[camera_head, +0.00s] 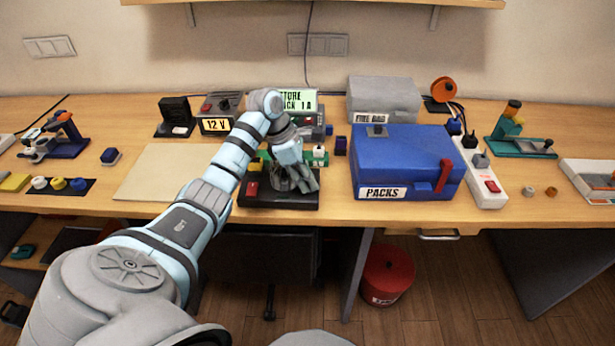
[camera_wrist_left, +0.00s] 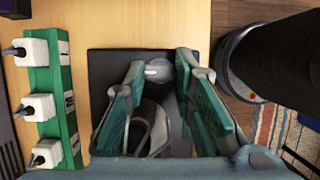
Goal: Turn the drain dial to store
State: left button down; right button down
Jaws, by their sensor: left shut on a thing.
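A black unit (camera_head: 285,202) with a red button (camera_head: 252,188) sits at the front edge of the workbench; it also shows as a dark panel in the left wrist view (camera_wrist_left: 110,62). My left gripper (camera_head: 296,181) reaches down over the right part of this unit. In the left wrist view, its two green-grey fingers (camera_wrist_left: 168,80) stand on either side of a light grey knob (camera_wrist_left: 158,70), which looks like the drain dial, and are shut on it. The gripper hides the dial in the head view, and I cannot read its setting or markings.
A blue PACKS box (camera_head: 410,150) stands right of the gripper, with the grey FIRE BAG box (camera_head: 383,98) behind. A green connector strip (camera_wrist_left: 50,100) lies beside the unit. A display (camera_head: 298,100) stands behind. The pale mat (camera_head: 155,170) at left is bare.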

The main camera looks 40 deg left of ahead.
pick_arm(q)
jog(key=shift+r, duration=0.1)
jog(key=n+y+p, duration=0.1)
jog(key=n, duration=0.1)
jog(key=n+t+p, duration=0.1)
jog(key=n+p, duration=0.1)
jog(key=n, duration=0.1)
jog(key=shift+s+d+n+y, duration=0.1)
jog(key=shift+d+n+y, duration=0.05)
jog(key=shift+n+y, duration=0.2)
jog(key=n+y+p, duration=0.1)
jog(key=n, duration=0.2)
jog(key=shift+d+t, duration=0.1)
jog(key=shift+t, duration=0.3)
jog(key=shift+d+n+y+p, duration=0.1)
jog(key=shift+n+y+p, duration=0.55)
jog(key=shift+n, duration=0.7)
jog(key=c, duration=1.3)
grip_release()
jog(key=shift+c, duration=0.2)
